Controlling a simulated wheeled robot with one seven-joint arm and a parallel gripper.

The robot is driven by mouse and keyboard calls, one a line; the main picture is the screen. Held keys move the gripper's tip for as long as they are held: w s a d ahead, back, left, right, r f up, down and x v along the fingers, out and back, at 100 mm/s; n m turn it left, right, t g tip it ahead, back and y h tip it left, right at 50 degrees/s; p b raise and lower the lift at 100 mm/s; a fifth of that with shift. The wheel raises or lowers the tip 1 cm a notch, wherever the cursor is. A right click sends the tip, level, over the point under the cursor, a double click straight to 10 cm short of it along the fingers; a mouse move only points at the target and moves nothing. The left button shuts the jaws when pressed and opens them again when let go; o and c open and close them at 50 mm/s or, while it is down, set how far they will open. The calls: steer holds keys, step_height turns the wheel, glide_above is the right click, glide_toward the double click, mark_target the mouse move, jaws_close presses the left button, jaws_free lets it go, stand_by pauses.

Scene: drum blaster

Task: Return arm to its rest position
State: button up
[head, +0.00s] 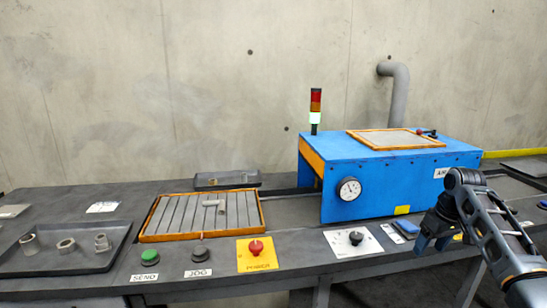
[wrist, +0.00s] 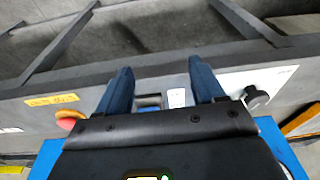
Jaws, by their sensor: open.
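My gripper (head: 431,246) is at the right in the head view, in front of the blue blaster cabinet (head: 345,203) and above the front ledge of the bench. My arm reaches in from the lower right corner, bent at a dark joint. In the wrist view my gripper (wrist: 161,66) shows two dark blue fingers spread apart with nothing held between them. Beyond the fingers are the grey ledge and the floor. Edges of the blue cabinet (wrist: 45,160) show at the bottom of the wrist view.
A black knob (head: 356,238) on a white plate is left of my gripper. A red power knob (head: 256,247), a green button (head: 149,257), an orange-rimmed slatted tray (head: 183,217) and a dark tray (head: 65,262) with several grey fittings stand further left. A red button (wrist: 70,120) shows in the wrist view.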

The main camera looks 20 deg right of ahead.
steer(key=w+a+f+t, duration=0.2)
steer(key=w+a+f, duration=0.1)
steer(key=a+f, duration=0.75)
steer(key=s+a+f+t, duration=0.1)
steer(key=s+a+f, duration=0.15)
steer(key=a, duration=0.55)
steer(key=s+a+f+t, duration=0.2)
steer(key=s+a, duration=0.2)
steer(key=a, duration=0.5)
steer(key=s+a+f+t, duration=0.15)
steer(key=s+a, duration=0.25)
steer(key=a, duration=0.4)
steer(key=s+a+r+t, duration=0.15)
steer(key=s+a, duration=0.25)
steer(key=s, duration=0.5)
steer(key=s+a+r+t, duration=0.1)
steer(key=s+a+r, duration=0.25)
steer(key=s, duration=0.45)
steer(key=s+d+r+n+t, duration=0.1)
steer(key=s+r+t, duration=0.3)
steer(key=s+r, duration=1.1)
step_height(320, 180, up, 3)
steer(key=shift+s+r+n, duration=0.1)
steer(key=shift+s+n, duration=0.15)
steer(key=shift+n, duration=0.35)
steer(key=shift+c, duration=0.3)
